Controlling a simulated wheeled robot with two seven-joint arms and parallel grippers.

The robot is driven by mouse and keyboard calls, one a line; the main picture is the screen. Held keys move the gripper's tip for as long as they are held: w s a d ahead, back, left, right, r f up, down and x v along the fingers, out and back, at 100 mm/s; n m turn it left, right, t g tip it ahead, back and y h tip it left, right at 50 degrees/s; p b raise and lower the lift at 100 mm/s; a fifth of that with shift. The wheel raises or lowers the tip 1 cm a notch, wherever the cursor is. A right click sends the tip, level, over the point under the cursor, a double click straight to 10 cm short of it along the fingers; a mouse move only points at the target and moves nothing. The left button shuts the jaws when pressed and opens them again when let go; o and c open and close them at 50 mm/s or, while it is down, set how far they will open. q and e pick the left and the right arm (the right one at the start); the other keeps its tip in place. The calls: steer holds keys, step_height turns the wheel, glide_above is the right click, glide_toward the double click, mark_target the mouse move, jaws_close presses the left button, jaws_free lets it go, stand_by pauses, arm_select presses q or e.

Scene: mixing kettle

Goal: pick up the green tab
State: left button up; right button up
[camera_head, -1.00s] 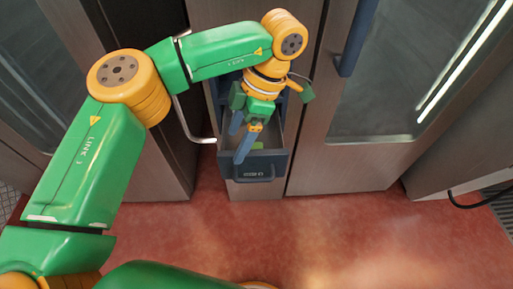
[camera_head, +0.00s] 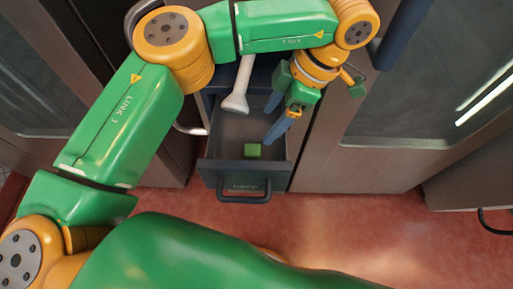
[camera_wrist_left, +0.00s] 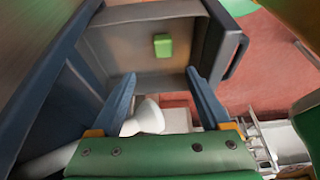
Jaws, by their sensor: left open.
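The green tab (camera_head: 252,150) is a small green block lying on the floor of an open drawer (camera_head: 225,166), near its front. In the left wrist view the tab (camera_wrist_left: 162,46) shows beyond the fingertips, roughly in line with the gap between them. My left gripper (camera_head: 270,122) is open and empty, above the right side of the drawer, behind and to the right of the tab in the head view. Its two blue fingers are well apart in the wrist view (camera_wrist_left: 160,75), and neither touches the tab. My right gripper is not in view.
A white, long-handled utensil with a flared end (camera_head: 236,102) is at the back left of the drawer. The dark drawer handle (camera_head: 244,197) is at the front. Cabinets with glass doors (camera_head: 425,90) flank the drawer. Red floor (camera_head: 330,225) lies in front.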

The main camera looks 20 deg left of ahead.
mark_target(257, 149)
arm_select(q)
step_height(257, 149, down, 4)
steer(key=b, duration=0.2)
steer(key=shift+b, duration=0.35)
steer(key=x, duration=0.2)
steer(key=b+x, duration=0.1)
steer(key=x, duration=0.4)
steer(key=shift+s+r+b, duration=0.1)
steer(key=shift+s+b, duration=0.2)
steer(key=shift+s, duration=0.05)
steer(key=shift+d, duration=0.1)
jaws_close()
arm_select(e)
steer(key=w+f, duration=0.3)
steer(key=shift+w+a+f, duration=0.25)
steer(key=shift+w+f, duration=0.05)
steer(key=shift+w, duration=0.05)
